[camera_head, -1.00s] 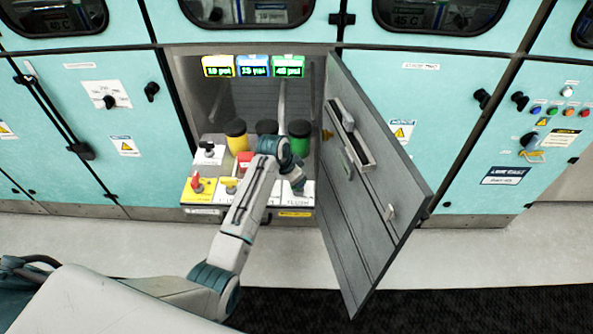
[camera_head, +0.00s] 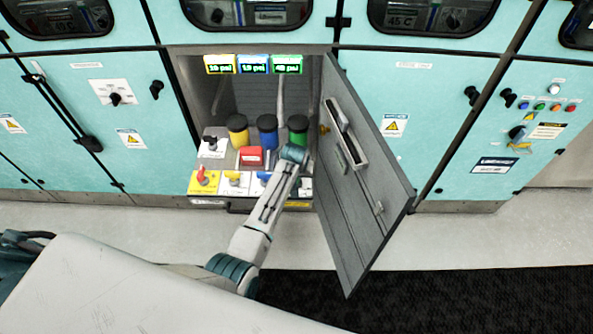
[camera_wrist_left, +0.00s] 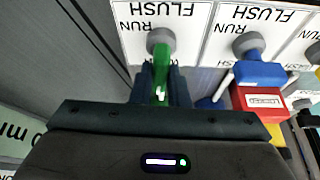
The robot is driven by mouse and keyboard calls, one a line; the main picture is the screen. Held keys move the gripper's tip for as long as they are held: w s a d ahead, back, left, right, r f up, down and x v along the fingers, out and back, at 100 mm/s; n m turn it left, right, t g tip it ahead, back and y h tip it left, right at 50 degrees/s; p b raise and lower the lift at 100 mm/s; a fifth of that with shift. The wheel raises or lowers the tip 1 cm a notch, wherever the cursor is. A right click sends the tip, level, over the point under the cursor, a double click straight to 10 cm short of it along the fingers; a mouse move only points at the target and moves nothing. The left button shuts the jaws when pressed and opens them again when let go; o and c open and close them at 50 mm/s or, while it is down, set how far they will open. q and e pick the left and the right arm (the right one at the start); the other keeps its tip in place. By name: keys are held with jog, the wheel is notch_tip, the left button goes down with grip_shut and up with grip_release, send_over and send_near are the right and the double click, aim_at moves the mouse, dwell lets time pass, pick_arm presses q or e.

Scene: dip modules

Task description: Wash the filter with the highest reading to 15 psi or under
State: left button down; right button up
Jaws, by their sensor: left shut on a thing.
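Three filters stand in the open cabinet: yellow (camera_head: 238,133), blue (camera_head: 267,133) and green (camera_head: 298,123). Above them, the yellow-framed display (camera_head: 220,64) seems to read 10 psi, the blue-framed (camera_head: 253,64) about 15 psi and the green-framed (camera_head: 287,64) above 40 psi, the highest. My left gripper is shut on the green valve handle (camera_wrist_left: 161,82) at its RUN/FLUSH plate, in the left wrist view (camera_wrist_left: 160,95). The blue valve handle (camera_wrist_left: 260,73) is beside it, and the yellow valve handle (camera_head: 233,178) is farther left in the head view. My right gripper is out of view.
A red block (camera_head: 252,157) sits among the valves, with a black switch (camera_head: 210,141) and a red-handled valve (camera_head: 203,176) to the left. The open cabinet door (camera_head: 365,190) stands close to the right of my left arm.

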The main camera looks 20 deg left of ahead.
pick_arm(q)
jog(key=shift+r+n+y, duration=0.1)
jog(key=shift+n+y, duration=0.2)
jog(key=shift+n, duration=0.3)
jog(key=c, duration=1.4)
grip_release()
jog(key=b+v, duration=0.1)
jog(key=v, duration=0.9)
jog(key=shift+r, duration=0.4)
